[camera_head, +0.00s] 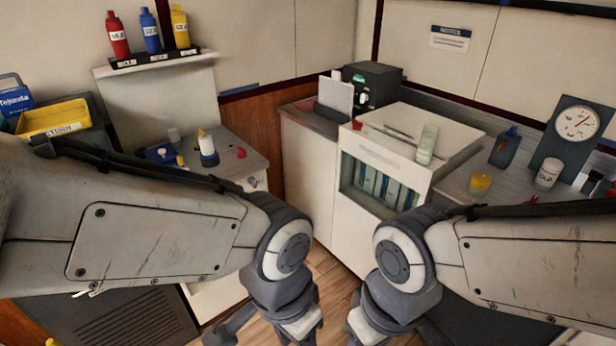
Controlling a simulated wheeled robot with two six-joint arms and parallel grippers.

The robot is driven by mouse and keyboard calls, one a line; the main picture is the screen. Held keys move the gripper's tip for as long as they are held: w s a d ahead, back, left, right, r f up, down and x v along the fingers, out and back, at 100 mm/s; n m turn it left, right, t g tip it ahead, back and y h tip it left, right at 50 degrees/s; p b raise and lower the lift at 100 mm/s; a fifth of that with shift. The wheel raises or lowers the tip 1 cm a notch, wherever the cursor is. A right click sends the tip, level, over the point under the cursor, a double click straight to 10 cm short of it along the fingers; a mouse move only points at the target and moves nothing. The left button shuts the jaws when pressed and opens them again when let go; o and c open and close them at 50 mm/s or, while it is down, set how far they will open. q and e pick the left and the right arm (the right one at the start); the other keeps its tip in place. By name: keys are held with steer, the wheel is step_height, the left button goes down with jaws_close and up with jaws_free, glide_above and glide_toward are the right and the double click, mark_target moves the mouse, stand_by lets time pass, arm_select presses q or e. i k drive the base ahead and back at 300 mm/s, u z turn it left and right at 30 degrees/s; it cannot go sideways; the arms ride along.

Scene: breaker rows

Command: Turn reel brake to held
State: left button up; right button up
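I cannot pick out a reel brake or read its setting in the head view. A small red piece lies on the grey left counter (230,143), and a small pale fitting (253,182) shows on the counter's front; I cannot tell what either is. My left and right arms come in from the sides and bend down at the bottom middle. Their wrists run off the lower edge, and the fingers of both grippers are out of view. Neither arm touches the counters, as far as I can see.
A white cabinet (440,125) with a window of blue files stands at the centre right. Red (117,36), blue (151,32) and yellow (180,27) bottles stand on a shelf. Wooden floor shows between.

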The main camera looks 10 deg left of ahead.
mark_target(252, 181)
steer(key=z, duration=0.35)
steer(key=i, duration=1.25)
steer(key=u, duration=0.75)
